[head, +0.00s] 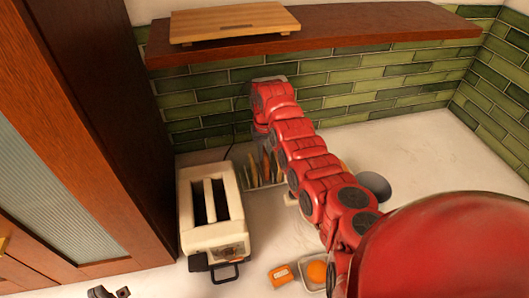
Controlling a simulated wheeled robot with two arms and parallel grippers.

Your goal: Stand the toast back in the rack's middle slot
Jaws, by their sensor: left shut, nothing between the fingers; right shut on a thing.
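The toast rack (250,180) stands on the counter just right of the toaster, partly hidden by my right arm. Brown toast (265,163) shows upright at the rack, below the end of my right arm. My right gripper (262,146) points down over the rack and is shut on the toast; its fingertips are mostly hidden, and I cannot tell which slot the toast is at. My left gripper (108,292) is shut and empty at the bottom edge, left of the toaster, and only partly in view.
A cream toaster (229,235) with two dark slots stands left of the rack. An orange packet (282,275) and a small dish (314,271) with orange contents lie in front. A grey cup (375,185) is right of my arm. A wooden shelf (350,27) hangs above.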

